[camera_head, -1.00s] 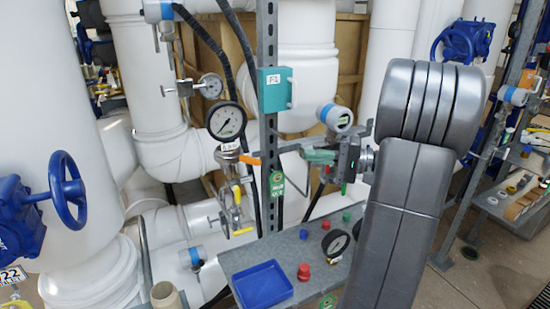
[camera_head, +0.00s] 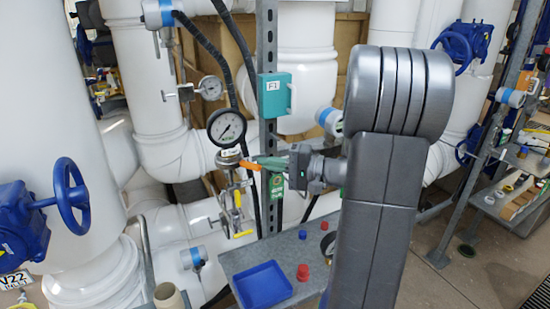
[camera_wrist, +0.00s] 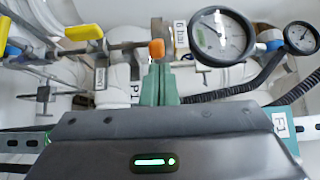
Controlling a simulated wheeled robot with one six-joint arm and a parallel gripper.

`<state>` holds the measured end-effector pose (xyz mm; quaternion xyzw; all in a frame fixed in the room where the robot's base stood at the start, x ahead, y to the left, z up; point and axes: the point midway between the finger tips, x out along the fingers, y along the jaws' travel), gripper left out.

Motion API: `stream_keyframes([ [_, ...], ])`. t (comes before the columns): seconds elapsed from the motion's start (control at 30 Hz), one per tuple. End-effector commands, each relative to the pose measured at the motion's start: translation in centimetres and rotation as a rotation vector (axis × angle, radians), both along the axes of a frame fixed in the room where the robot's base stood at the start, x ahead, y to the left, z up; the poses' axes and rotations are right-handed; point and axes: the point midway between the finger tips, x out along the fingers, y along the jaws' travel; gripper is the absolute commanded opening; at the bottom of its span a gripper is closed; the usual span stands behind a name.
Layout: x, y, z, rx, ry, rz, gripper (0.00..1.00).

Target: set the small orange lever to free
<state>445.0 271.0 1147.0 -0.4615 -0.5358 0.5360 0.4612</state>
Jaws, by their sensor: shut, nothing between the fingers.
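The small orange lever (camera_head: 248,165) sits just below the round white gauge (camera_head: 227,128) on a thin valve line. It points right, towards my gripper (camera_head: 262,162). In the wrist view the lever's rounded orange end (camera_wrist: 156,48) shows just beyond the tips of my gripper (camera_wrist: 158,70). The green fingers are together and hold nothing. The tips overlap or lie very near the lever's end; I cannot tell whether they touch. The lever's pivot is hard to make out in either view.
A grey upright post (camera_head: 267,60) with a teal box (camera_head: 274,95) stands behind my gripper. Yellow levers (camera_head: 237,197) hang below the orange one. A shelf (camera_head: 295,250) holds a blue tray (camera_head: 262,285) and red and blue knobs.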

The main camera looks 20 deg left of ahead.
Motion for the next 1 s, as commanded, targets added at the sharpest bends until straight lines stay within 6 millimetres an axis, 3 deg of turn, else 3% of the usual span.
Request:
stream_keyframes([
  [1.0, -1.1, -0.2, -0.1, 0.001, 0.0, -0.099, 0.0],
])
